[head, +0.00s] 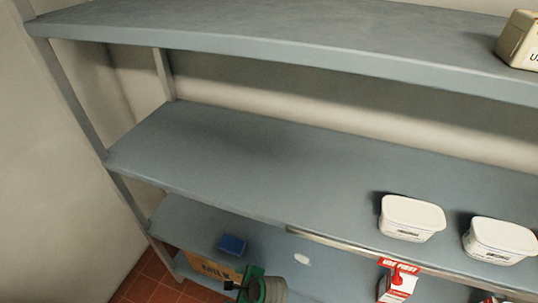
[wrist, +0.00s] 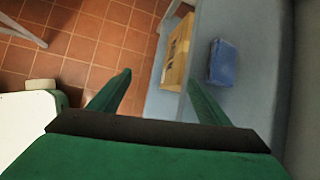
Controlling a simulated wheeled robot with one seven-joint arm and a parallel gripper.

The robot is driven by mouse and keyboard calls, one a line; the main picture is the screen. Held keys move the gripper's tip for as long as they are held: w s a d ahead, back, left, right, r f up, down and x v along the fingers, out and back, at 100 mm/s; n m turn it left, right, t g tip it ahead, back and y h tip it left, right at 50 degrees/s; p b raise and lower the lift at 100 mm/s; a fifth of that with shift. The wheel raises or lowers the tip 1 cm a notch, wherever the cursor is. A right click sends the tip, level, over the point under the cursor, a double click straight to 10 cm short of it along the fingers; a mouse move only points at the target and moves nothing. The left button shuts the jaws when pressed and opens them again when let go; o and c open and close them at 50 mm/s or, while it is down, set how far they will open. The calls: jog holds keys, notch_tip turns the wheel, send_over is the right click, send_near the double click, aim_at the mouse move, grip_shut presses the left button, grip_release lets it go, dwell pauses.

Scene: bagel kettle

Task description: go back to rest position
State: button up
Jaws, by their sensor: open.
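My gripper (head: 250,288) shows green at the bottom of the head view, in front of the lower shelf.
White tubs (head: 411,218) (head: 499,240) stand on the middle shelf (head: 230,160), whose left part is bare. A red-and-white carton (head: 397,283) is lower right.

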jog(key=s+d+n+t+h, duration=0.2)
jog(key=s+d+n+t, duration=0.15)
jog(key=s, duration=0.25)
jog(key=s+d+n+t+h, duration=0.2)
jog(key=s+n+t, duration=0.1)
jog(key=s+n, duration=0.3)
jog(key=s+d+r+n+t, duration=0.2)
jog(key=s+r+n, duration=0.3)
jog(key=r, duration=0.3)
jog(key=s+d+r+n+t+h, duration=0.1)
jog(key=s+d+r+n+t, duration=0.2)
jog(key=s+r+n, duration=0.3)
notch_tip(320, 180, up, 3)
jog(key=shift+s+d+f+h, duration=0.1)
jog(key=shift+s+d+h, duration=0.15)
jog(key=shift+s, duration=0.5)
